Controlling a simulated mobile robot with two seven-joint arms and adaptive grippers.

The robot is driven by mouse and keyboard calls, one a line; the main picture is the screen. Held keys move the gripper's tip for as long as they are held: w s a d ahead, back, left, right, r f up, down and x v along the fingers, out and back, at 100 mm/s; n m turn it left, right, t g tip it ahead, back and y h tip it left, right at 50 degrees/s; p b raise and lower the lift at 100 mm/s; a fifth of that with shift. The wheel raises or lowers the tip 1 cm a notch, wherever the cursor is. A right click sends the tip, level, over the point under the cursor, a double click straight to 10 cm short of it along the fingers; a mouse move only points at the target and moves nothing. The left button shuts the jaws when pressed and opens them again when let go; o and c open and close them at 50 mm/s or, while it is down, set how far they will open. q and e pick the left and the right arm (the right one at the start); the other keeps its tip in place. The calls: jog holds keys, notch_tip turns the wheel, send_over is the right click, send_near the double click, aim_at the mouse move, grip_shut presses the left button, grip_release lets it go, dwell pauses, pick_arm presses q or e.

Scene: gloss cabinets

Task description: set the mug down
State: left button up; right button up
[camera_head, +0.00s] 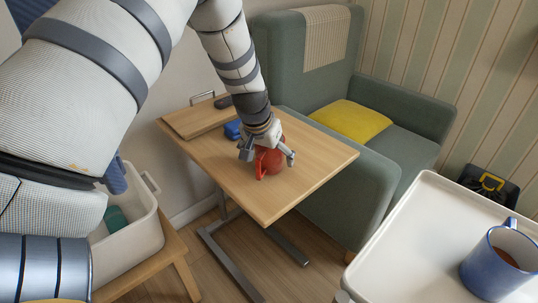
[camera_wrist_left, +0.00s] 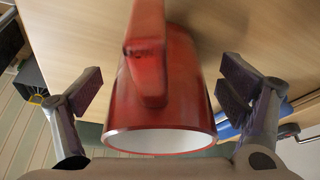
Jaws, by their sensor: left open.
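A red mug (camera_head: 272,162) is on the wooden side table (camera_head: 300,180), partly hidden by my left gripper. In the left wrist view the red mug (camera_wrist_left: 160,90) shows its handle and white inside rim between the two fingers. My left gripper (camera_head: 268,156) is open around the mug, with a visible gap between each finger and the mug's sides in the wrist view. My right gripper is not in view. I cannot tell from these views whether the mug's base rests fully flat on the tabletop.
A blue object (camera_head: 233,129) and a wooden board (camera_head: 200,118) with a dark item lie at the table's back left. A green armchair (camera_head: 400,150) with a yellow cushion (camera_head: 350,121) stands behind. A white tray (camera_head: 420,240) at right holds a blue mug (camera_head: 497,262).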

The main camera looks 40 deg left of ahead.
pick_arm(q)
jog(key=p+v, duration=0.2)
jog(key=v, duration=1)
jog(key=shift+w, duration=0.1)
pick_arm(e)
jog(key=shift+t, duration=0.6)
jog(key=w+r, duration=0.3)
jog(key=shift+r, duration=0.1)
pick_arm(q)
jog(key=shift+f, duration=0.1)
